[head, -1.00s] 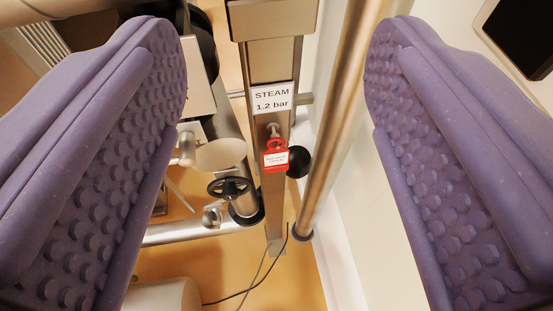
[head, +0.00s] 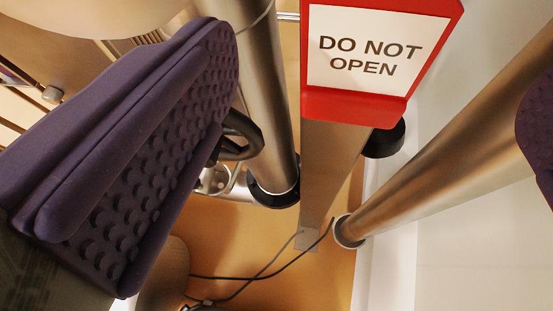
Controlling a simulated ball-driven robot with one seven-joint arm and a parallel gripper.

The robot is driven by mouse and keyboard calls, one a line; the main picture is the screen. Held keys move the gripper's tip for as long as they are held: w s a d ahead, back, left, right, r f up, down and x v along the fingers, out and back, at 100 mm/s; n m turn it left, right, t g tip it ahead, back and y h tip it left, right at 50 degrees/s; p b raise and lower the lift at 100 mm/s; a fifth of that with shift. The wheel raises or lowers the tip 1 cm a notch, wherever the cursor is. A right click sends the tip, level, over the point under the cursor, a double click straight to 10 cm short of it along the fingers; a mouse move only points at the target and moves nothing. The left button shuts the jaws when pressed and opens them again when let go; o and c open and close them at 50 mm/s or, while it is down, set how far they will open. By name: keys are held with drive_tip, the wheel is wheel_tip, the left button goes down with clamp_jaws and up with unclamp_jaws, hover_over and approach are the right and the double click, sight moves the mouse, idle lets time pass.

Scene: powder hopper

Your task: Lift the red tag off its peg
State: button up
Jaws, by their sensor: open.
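The red tag (head: 366,108) hangs at the top of the head view, close to the camera, with a white label reading "DO NOT OPEN". Its upper part and its peg are outside the picture. My gripper (head: 378,110) is open, with purple studded pads. The left pad is large in view and the right pad shows only at the right edge. The tag lies between the two pads, with a gap on both sides, and neither pad touches it in the picture.
A metal post (head: 331,180) runs down behind the tag. A slanted metal pipe (head: 450,150) stands to the right, beside a white wall (head: 470,245). A vertical pipe (head: 262,100) and a dark handwheel (head: 238,135) are on the left. Black cables (head: 260,276) lie on the orange floor.

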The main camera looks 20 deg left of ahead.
sight(376, 24)
drive_tip(key=b+x, duration=0.2)
drive_tip(key=x, duration=0.5)
drive_tip(key=shift+w, duration=0.1)
drive_tip(key=c, duration=1.1)
drive_tip(key=shift+o, duration=0.2)
drive_tip(key=shift+r+p, duration=0.55)
drive_tip(key=shift+r, duration=0.2)
drive_tip(key=s, duration=0.7)
drive_tip(key=shift+s+p, duration=0.3)
drive_tip(key=shift+p, duration=0.1)
drive_tip(key=shift+d, duration=0.15)
